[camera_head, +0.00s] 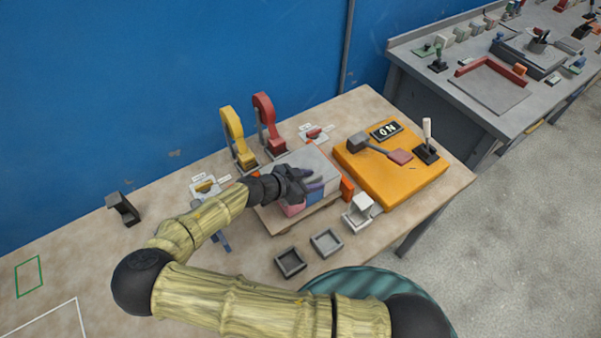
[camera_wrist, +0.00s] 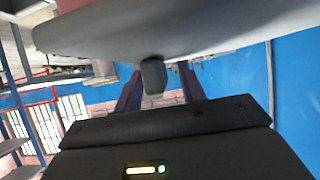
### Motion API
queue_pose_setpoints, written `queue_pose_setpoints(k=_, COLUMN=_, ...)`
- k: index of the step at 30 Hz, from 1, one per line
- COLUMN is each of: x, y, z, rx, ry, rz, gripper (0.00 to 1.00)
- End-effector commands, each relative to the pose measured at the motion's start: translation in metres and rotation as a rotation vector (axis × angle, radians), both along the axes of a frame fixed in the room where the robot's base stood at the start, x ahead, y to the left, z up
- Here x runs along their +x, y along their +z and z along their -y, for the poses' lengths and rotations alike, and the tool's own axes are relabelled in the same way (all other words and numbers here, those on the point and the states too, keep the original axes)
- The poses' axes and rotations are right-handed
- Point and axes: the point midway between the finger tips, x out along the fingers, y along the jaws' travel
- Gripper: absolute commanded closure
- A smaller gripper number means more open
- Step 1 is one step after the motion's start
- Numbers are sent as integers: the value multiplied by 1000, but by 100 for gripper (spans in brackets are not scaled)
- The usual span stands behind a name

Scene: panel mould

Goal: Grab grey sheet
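The grey sheet (camera_head: 306,157) lies on top of a block-like stack with pink and blue parts on the wooden table. My gripper (camera_head: 298,186) is at the near side of this stack and hides part of it. In the wrist view the large grey surface (camera_wrist: 190,35) spans the top of the picture, with a dark grey tab (camera_wrist: 153,75) standing out from it. The two dark fingers of my gripper (camera_wrist: 159,88) are apart, on either side of the tab. A gap shows at the right finger; contact at the left finger is unclear.
A yellow clamp (camera_head: 236,137) and a red clamp (camera_head: 267,122) stand behind the stack. An orange box (camera_head: 390,182) with a lever and an ON sign is to the right. Two small grey trays (camera_head: 290,262) (camera_head: 326,242) and a white block (camera_head: 361,207) lie in front.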

Motion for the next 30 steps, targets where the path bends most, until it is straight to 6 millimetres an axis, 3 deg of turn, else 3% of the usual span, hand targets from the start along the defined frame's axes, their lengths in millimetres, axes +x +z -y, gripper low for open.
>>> queue_pose_setpoints(k=2, x=0, y=0, z=0, rx=0, ry=0, rz=0, gripper=64)
queue_pose_setpoints(k=6, x=0, y=0, z=0, rx=0, ry=0, rz=0, gripper=91)
queue_pose_setpoints(k=8, x=0, y=0, z=0, rx=0, ry=0, rz=0, gripper=100)
queue_pose_setpoints(k=20, x=0, y=6, z=-1, rx=2, ry=3, rz=3, gripper=100)
queue_pose_setpoints(k=25, x=0, y=28, z=1, rx=5, ry=-4, rz=4, gripper=100)
queue_pose_setpoints(k=30, x=1, y=62, z=1, rx=5, ry=-5, rz=4, gripper=100)
